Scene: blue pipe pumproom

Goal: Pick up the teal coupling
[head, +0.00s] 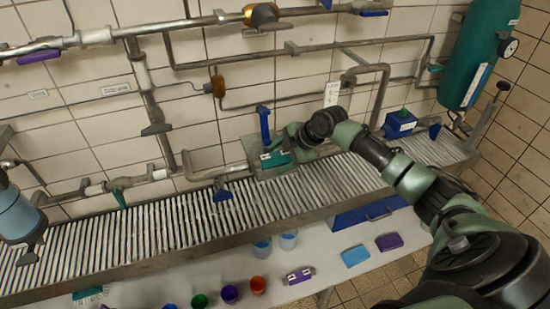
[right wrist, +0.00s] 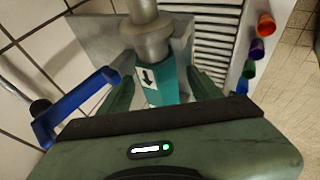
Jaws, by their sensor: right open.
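The teal coupling (head: 276,159) sits over the slatted grey rack in the head view, below a blue lever. In the right wrist view the teal coupling (right wrist: 168,88) bears a white label with a black arrow. A grey metal pipe fitting meets its far end. My right gripper (head: 285,146) is at the coupling, partly covering it in the head view. In the right wrist view its open green fingers (right wrist: 160,90) stand on either side of the coupling, with gaps visible at their tips. The coupling's near end is hidden behind the gripper body. My left gripper is not in view.
A blue lever (head: 264,125) stands close to my right gripper, and shows at the left of the wrist view (right wrist: 75,105). Pipes run along the tiled wall behind. A teal tank (head: 478,52) hangs at right.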

